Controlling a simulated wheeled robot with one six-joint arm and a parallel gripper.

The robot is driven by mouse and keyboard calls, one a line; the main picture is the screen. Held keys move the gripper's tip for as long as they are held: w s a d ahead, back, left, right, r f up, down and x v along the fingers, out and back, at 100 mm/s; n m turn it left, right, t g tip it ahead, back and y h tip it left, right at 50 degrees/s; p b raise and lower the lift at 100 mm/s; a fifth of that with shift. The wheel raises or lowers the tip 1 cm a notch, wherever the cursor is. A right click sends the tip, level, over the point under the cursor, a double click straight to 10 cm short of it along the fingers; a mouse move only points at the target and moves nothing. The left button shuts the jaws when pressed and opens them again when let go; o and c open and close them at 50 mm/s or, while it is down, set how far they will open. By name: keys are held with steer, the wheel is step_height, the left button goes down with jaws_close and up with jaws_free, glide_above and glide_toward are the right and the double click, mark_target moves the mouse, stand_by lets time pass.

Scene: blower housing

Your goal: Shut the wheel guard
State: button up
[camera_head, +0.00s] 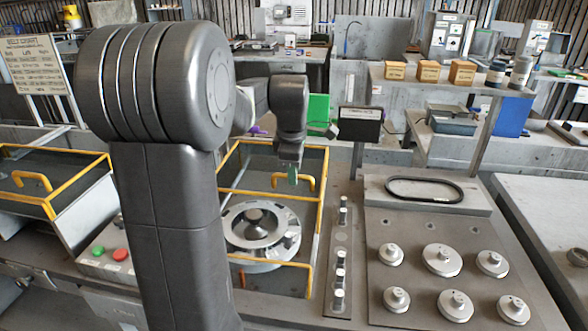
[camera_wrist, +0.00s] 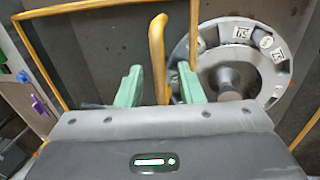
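The wheel guard (camera_head: 325,165) is a yellow-edged frame with a dark panel and a yellow handle (camera_head: 311,184). Its panel is beyond the wheel in the head view, and its exact tilt is hard to tell. The round grey wheel (camera_head: 232,222) shows uncovered in front of it; in the wrist view the wheel (camera_wrist: 276,90) is at the right, with pale labels on its rim. My gripper (camera_head: 292,176) is at the handle. In the wrist view its green fingers (camera_wrist: 160,88) are apart on either side of the handle (camera_wrist: 157,50), with gaps visible.
A second yellow-framed guard (camera_head: 75,198) with a handle is at the left. Red and green buttons (camera_head: 121,254) sit near my arm. A dark sign on a post (camera_head: 360,125) stands right of the guard. Grey knobbed discs (camera_head: 442,259) and a black ring (camera_head: 424,190) lie further right.

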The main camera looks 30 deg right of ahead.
steer(key=shift+c, duration=0.4)
jaws_close()
steer(key=s+a+b, duration=0.1)
steer(key=s+a, duration=1.1)
steer(key=s, duration=0.3)
steer(key=shift+a, duration=0.3)
steer(key=shift+o, duration=0.4)
jaws_free()
steer(key=shift+s+a, duration=0.1)
steer(key=shift+s, duration=0.05)
